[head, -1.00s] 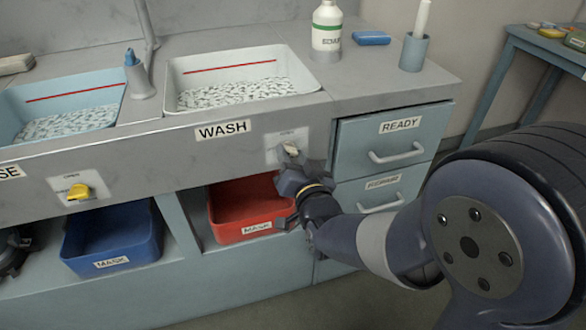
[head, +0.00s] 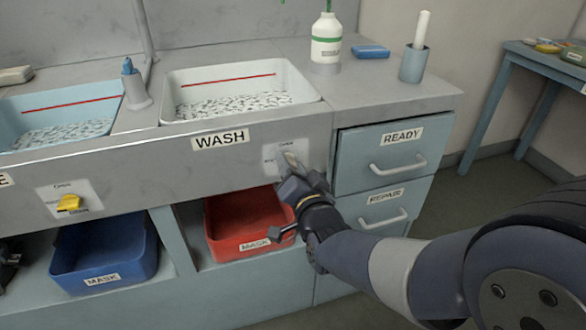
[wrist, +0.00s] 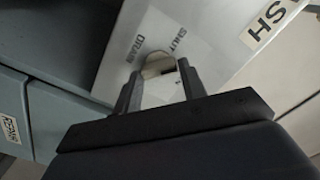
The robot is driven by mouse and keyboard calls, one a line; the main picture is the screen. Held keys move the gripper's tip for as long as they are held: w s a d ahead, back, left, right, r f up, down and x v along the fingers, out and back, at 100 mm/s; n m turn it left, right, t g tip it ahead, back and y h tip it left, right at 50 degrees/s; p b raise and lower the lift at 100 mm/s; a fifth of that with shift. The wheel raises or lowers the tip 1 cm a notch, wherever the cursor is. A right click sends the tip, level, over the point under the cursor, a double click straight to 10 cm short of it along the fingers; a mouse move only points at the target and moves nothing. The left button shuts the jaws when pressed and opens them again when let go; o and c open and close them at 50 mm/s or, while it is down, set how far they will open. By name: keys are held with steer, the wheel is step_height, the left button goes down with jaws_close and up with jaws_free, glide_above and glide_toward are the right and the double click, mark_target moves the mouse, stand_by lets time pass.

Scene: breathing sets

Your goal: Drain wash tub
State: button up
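The white wash tub (head: 300,88) is set in the counter, with a red line on its inner wall and whitish foam or bits inside. Below and right of the WASH label (head: 221,139) is a white valve plate (head: 276,160) with a pale knob (head: 291,159). My gripper (head: 291,175) is at this knob. In the wrist view, the two fingers of my gripper (wrist: 158,68) are apart, with the pale rounded knob (wrist: 157,64) between and just beyond their tips. Contact cannot be told. SHUT and DRAIN are printed beside the knob.
A pale blue tub (head: 112,102) with a yellow knob (head: 69,203) is at left. Blue (head: 105,262) and red (head: 228,244) bins sit on the lower shelf. Drawers with handles (head: 398,163) stand close right of my gripper.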

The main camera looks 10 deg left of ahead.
steer(key=o, duration=0.4)
steer(key=p+v, duration=0.1)
steer(key=v, duration=1)
steer(key=shift+w, duration=0.1)
steer(key=x, duration=1)
steer(key=shift+w+a+b, duration=0.25)
steer(key=shift+w+b, duration=0.1)
steer(key=shift+s, duration=0.1)
